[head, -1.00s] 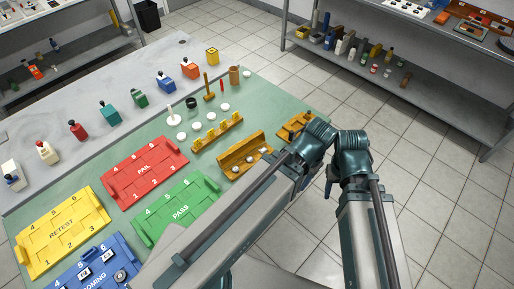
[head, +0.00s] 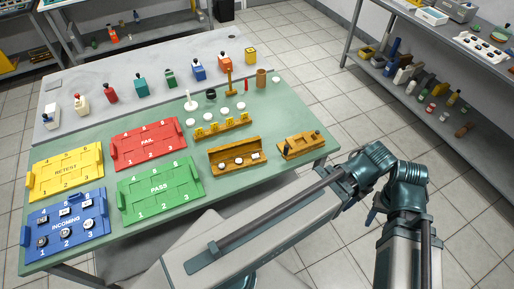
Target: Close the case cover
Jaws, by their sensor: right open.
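The case (head: 233,162) is a yellow-brown wooden box near the front edge of the green mat. Its cover (head: 232,148) looks raised along the back, leaving the case open. Several small pale round pieces sit inside. My right arm is folded at the lower right, in front of the table. My right gripper (head: 373,214) shows only as a small dark part beside the arm joints, open, well right of the case and apart from it. Its fingers are mostly hidden. My left gripper is not in view.
A wooden fixture (head: 301,146) lies right of the case, and a yellow rack (head: 222,128) behind it. The green PASS tray (head: 160,189) and the red FAIL tray (head: 149,144) are to the left. Bottles line the back. A grey shelf (head: 440,115) stands at the right.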

